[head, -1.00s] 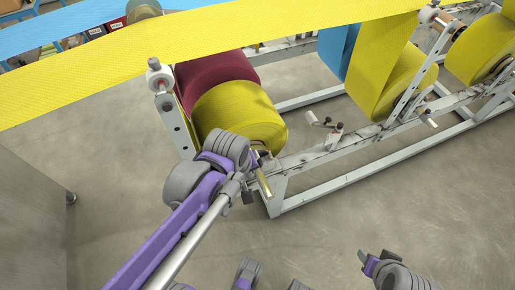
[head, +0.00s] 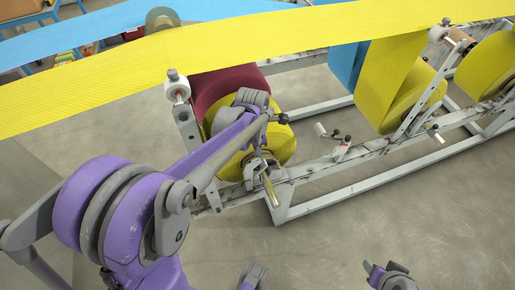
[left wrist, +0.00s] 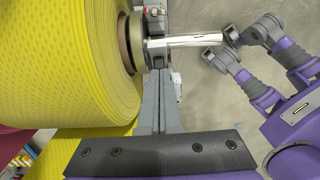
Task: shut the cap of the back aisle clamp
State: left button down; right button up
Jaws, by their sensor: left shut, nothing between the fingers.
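The clamp (head: 252,174) holds the near end of the yellow roll's shaft (head: 270,190) on the grey frame. In the left wrist view the clamp (left wrist: 156,22) is at the top, beside the roll's core, with the bright shaft end sticking out right. I cannot tell how its cap stands. My left gripper (head: 283,118) is in front of the yellow roll, above the clamp. In the left wrist view its fingers (left wrist: 158,108) are shut and empty, pointing toward the clamp. Part of what may be my right gripper (head: 375,270) shows at the bottom edge; its jaw state is unclear.
A yellow web (head: 270,45) stretches overhead across the view. A maroon roll (head: 228,86) stands behind the near yellow roll (head: 283,147). Another clamp-like fitting (head: 341,150) with a raised handle sits farther along the rail. Open concrete floor (head: 400,200) lies in front.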

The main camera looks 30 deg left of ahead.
aim_at(259, 167)
pick_arm(q)
notch_tip(259, 167, down, 6)
jog(key=shift+w+d+r+b, duration=0.15)
jog(key=shift+r+b, duration=0.05)
jog(key=shift+b, duration=0.1)
pick_arm(e)
jog(key=shift+f, duration=0.4)
jog(key=shift+d, duration=0.15)
